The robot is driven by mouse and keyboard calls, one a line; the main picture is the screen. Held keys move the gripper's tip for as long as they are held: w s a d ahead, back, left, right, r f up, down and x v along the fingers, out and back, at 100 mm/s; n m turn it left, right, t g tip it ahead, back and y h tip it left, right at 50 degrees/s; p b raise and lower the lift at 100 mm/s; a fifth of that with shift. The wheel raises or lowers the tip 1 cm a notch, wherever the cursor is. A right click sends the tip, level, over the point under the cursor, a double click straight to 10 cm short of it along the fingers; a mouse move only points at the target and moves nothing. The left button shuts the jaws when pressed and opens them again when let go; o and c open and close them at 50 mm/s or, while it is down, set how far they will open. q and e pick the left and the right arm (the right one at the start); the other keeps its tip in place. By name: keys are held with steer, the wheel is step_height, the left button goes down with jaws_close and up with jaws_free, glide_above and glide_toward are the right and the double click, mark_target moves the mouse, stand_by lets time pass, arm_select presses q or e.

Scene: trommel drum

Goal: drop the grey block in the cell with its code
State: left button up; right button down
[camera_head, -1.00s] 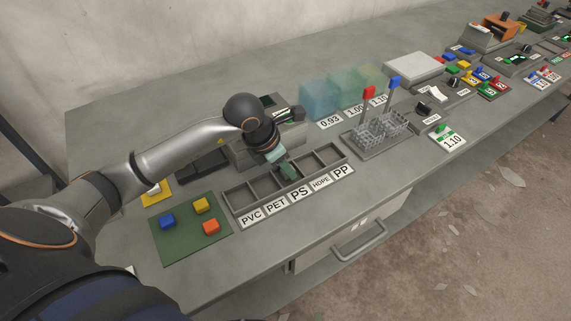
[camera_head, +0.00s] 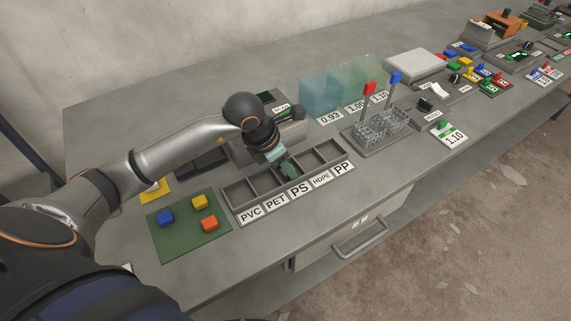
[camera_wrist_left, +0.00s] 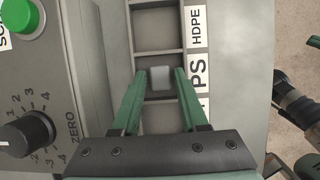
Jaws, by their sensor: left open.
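The grey block (camera_wrist_left: 160,79) lies in the left wrist view inside the cell beside the PS label (camera_wrist_left: 198,80). The row of cells, a sorting tray (camera_head: 233,197), stands on the bench in the head view, with labels PVC, PET, PS, HDPE and PP along its front. My left gripper (camera_head: 289,170) is over the PS cell. In the left wrist view its green fingers (camera_wrist_left: 160,75) are open, one on each side of the block, with a gap on both sides. The block is hidden by the fingers in the head view.
A grey device with a knob (camera_wrist_left: 27,133) and a green button (camera_wrist_left: 18,16) stands close beside the tray. A green mat (camera_head: 185,247) with blue, yellow and orange blocks lies left. Tinted tanks (camera_head: 322,92) and wire baskets (camera_head: 370,134) stand right. Bench in front is clear.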

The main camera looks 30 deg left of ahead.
arm_select(q)
steer(key=shift+r+p, duration=0.45)
steer(key=v, duration=1.2)
steer(key=shift+p, duration=0.35)
steer(key=shift+s+r, duration=0.1)
